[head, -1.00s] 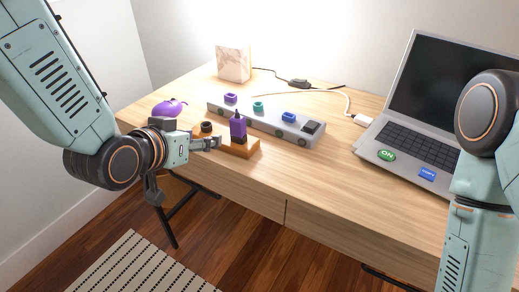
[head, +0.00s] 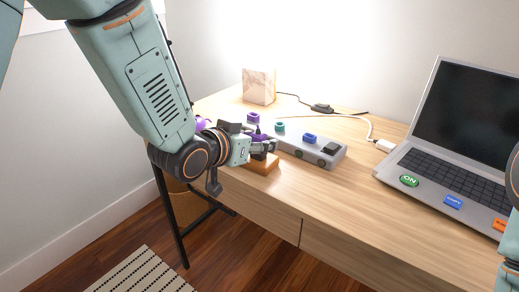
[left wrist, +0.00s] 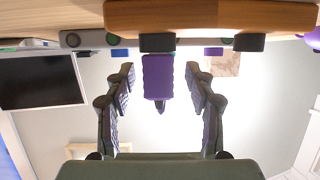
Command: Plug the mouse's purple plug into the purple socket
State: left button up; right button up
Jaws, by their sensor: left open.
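The purple plug (left wrist: 157,77) stands in an orange-brown wooden holder (head: 262,164), which also shows in the left wrist view (left wrist: 210,16). My left gripper (head: 266,147) is at the holder, open, with its fingers on either side of the plug. In the left wrist view, which is upside down, gaps show between the plug and both fingers. The purple socket (head: 253,118) is at the far left end of the grey power strip (head: 322,157). The purple mouse (head: 201,124) is mostly hidden behind my left arm.
The strip also bears a teal socket (head: 279,127), a blue socket (head: 310,138) and a black switch (head: 331,148). A laptop (head: 440,140) stands at the right, with a white cable plug (head: 385,145) beside it. A marbled block (head: 259,86) stands at the back. The front right desktop is clear.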

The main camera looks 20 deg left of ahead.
pick_arm(q)
jog(key=shift+w+d+f, duration=0.15)
jog(key=shift+w, duration=0.15)
jog(key=shift+s, duration=0.1)
